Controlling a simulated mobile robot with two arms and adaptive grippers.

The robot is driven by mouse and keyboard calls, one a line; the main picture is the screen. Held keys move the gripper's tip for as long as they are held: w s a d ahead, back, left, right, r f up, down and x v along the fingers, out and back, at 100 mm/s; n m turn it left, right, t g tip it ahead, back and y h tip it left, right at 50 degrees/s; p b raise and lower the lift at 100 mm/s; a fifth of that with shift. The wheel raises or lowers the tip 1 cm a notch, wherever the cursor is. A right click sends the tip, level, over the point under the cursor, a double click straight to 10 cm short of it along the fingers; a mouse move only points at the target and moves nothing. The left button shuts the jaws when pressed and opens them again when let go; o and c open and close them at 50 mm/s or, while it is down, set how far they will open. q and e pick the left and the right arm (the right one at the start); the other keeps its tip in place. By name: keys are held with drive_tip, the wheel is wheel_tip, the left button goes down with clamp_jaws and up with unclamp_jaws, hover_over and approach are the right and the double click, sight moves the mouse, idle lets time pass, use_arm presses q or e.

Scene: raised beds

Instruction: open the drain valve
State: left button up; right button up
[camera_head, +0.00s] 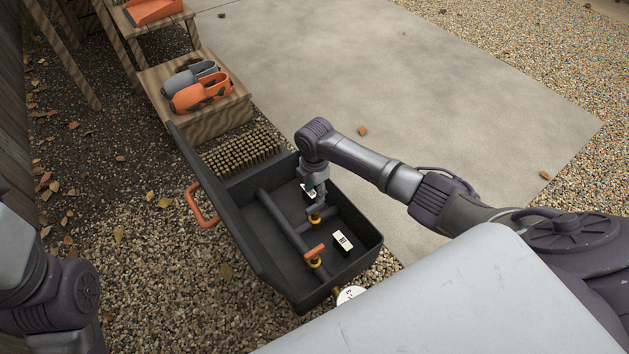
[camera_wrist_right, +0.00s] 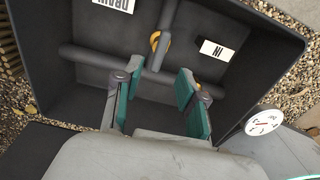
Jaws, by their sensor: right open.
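A black tray (camera_head: 262,262) holds dark pipes and two valves. The branch-pipe valve (camera_head: 315,217) has a brass-coloured body and lies between two white labels. It shows in the right wrist view (camera_wrist_right: 155,42) with a small orange-yellow handle. The DRAIN label (camera_wrist_right: 113,5) and the IN label (camera_wrist_right: 217,51) appear upside down there. The other valve, with an orange lever (camera_head: 315,251), sits on the main pipe nearer the gauge. My right gripper (camera_head: 319,192) points down into the tray, close to the branch valve. Its teal-padded fingers (camera_wrist_right: 159,72) are apart and empty. My left gripper is out of view.
A round white gauge (camera_head: 350,295) sticks out at the tray's near end. An orange handle (camera_head: 201,205) is on its left side. A brush (camera_head: 240,152) lies beyond it, near a wooden step with clogs (camera_head: 203,92). The tray walls surround my right gripper.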

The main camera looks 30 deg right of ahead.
sight(314, 206)
drive_tip(key=shift+r, duration=2.3)
